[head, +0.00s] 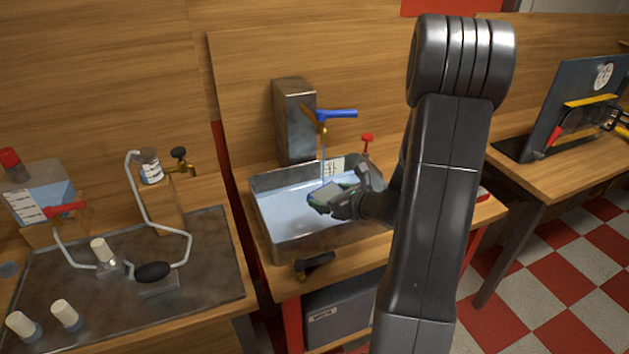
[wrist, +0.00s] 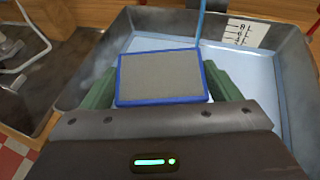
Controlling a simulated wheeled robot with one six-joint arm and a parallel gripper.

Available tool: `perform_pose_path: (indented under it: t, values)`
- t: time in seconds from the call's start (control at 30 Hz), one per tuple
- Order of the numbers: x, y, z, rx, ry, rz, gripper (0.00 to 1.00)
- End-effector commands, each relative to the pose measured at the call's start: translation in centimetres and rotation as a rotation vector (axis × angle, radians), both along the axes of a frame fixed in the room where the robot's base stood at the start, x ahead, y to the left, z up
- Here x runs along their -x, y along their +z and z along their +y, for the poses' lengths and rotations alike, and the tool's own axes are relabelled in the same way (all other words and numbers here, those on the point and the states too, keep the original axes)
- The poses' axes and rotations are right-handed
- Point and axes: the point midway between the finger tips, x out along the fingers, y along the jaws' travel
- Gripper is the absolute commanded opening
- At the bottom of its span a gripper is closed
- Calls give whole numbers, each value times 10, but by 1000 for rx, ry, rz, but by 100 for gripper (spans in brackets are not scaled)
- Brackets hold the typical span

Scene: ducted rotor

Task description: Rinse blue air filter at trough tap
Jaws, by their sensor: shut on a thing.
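The blue air filter (wrist: 160,78) is a flat grey panel with a blue frame, held between the green fingers of my gripper (wrist: 160,90) in the wrist view. In the head view my gripper (head: 345,199) is over the trough (head: 271,228), with the filter (head: 322,197) at its tip. The metal trough holds pale blue water. The tap (head: 322,115) has a blue lever handle turned to the right. A thin blue stream (head: 323,160) falls from it; in the wrist view the stream (wrist: 200,25) comes down at the filter's far right corner. Whether it wets the filter face is unclear.
A grey post (head: 294,120) stands behind the trough and a red knob (head: 367,139) at its back right. A black-handled valve (head: 314,263) juts from the front. Left is a tray (head: 215,270) with tubing and white-capped bottles. A tool board (head: 580,100) stands at right.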

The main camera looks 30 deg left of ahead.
Motion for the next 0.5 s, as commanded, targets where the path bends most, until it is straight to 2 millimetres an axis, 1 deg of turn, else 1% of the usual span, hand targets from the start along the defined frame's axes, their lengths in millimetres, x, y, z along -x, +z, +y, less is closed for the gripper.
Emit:
perform_pose_path:
  t: [0.27, 0.5]
  values:
    - [1, 2, -1, 0, 0, 0, 56]
    - [13, 17, -12, -1, -2, -1, 56]
